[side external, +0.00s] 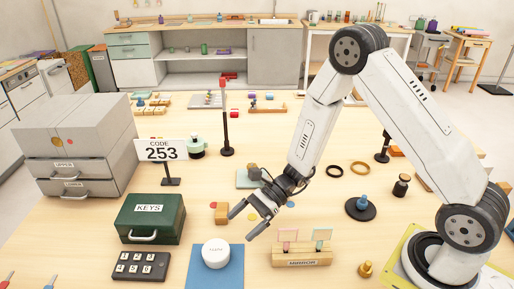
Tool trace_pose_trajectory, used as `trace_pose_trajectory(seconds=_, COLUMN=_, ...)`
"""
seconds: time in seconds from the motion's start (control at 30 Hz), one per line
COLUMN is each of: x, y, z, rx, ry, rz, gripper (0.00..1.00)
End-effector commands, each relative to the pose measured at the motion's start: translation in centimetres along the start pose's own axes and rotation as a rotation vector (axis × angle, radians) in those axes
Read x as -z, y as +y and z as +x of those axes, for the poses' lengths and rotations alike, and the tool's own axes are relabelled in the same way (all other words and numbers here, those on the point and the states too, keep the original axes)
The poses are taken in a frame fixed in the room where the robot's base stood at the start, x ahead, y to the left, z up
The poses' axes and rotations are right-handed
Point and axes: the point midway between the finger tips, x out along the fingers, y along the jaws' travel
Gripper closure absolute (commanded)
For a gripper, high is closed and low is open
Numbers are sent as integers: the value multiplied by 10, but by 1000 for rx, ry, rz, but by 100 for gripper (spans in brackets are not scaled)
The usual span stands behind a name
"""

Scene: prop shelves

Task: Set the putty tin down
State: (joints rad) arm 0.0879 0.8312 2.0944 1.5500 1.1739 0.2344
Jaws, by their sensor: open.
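The putty tin (215,254) is a short white round tin with small dark lettering on it. It sits upright on a blue mat (230,276) near the front edge of the table. My gripper (241,226) is open, with its two fingers apart and pointing down to the left. It is above and to the right of the tin in the picture, and nothing shows between its fingers. The fingers look clear of the tin, though the exact gap is hard to judge from this one view.
A green KEYS box (150,219) and a dark keypad (141,266) stand left of the mat. A wooden MIRROR holder (302,257) is on the right. A small wooden block (221,213) lies just behind my fingers. Grey drawers (76,150) stand at the left.

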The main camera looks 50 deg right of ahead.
Motion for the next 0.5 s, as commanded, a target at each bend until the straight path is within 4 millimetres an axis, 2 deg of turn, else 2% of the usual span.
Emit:
trace_pose_trajectory(seconds=0.2, x=0, y=0, z=-18, rx=1, ry=1, rz=0, gripper=0)
trace_pose_trajectory(seconds=0.5, x=0, y=0, z=-22, rx=0, ry=1, rz=0, gripper=0)
